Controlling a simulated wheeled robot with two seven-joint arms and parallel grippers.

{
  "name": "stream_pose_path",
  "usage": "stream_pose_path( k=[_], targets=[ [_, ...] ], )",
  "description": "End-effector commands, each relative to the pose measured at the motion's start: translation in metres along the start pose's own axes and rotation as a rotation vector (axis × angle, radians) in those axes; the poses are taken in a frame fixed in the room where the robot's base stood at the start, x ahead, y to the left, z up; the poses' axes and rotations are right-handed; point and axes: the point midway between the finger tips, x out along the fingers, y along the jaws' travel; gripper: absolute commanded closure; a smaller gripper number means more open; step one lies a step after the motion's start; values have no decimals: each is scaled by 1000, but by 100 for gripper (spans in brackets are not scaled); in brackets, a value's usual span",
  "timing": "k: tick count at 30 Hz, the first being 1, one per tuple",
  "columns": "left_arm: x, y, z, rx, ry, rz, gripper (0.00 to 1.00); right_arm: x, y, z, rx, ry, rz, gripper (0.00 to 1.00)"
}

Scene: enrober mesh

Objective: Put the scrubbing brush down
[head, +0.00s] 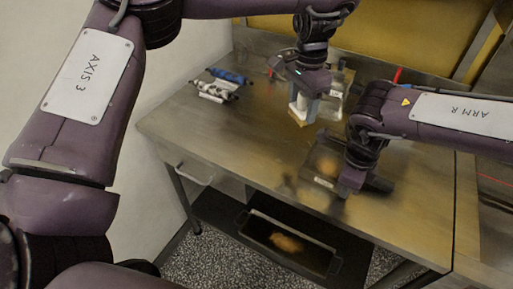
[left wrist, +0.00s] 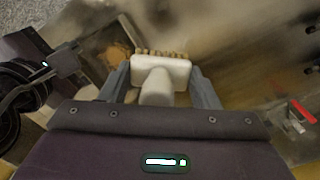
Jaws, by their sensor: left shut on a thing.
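The scrubbing brush has a white body and tan bristles. In the left wrist view the brush (left wrist: 160,72) sits between the two grey fingers of my left gripper (left wrist: 163,84), bristles facing away from the palm. In the head view my left gripper (head: 303,106) is shut on the brush, which shows as a white block over the steel table (head: 240,135). I cannot tell whether the bristles touch the tabletop. My right gripper (head: 350,190) is low over the table's front part; its fingers are too unclear to read.
A clear container (head: 342,92) stands beside my left gripper. A red-handled thing (head: 397,75) is at the back. A dark tray (head: 262,215) with brown matter is below. The left front tabletop is clear.

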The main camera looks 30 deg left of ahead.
Motion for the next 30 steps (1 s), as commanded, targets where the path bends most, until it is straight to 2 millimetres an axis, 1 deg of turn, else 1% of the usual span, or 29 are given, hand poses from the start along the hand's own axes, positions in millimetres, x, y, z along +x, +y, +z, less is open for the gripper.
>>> stream_pose_path(
  k=[1, 6, 12, 15, 20, 27, 30],
  targets=[
    [2, -10, 10, 85, -4, 2, 81, 0, 0, 0, 0, 0, -1, 100],
    [12, -37, 41, 422, -17, 9, 81, 0, 0, 0, 0, 0, -1, 100],
    [23, -58, 72, 758, -26, 24, 81, 0, 0, 0, 0, 0, -1, 100],
    [26, -63, 82, 872, -28, 31, 81, 0, 0, 0, 0, 0, -1, 100],
    [34, -68, 91, 966, -30, 38, 81, 0, 0, 0, 0, 0, -1, 100],
    [76, -69, 92, 984, -32, 41, 81, 0, 0, 0, 0, 0, -1, 100],
    [88, -69, 91, 982, -30, 39, 81, 0, 0, 0, 0, 0, -1, 100]
  ],
)
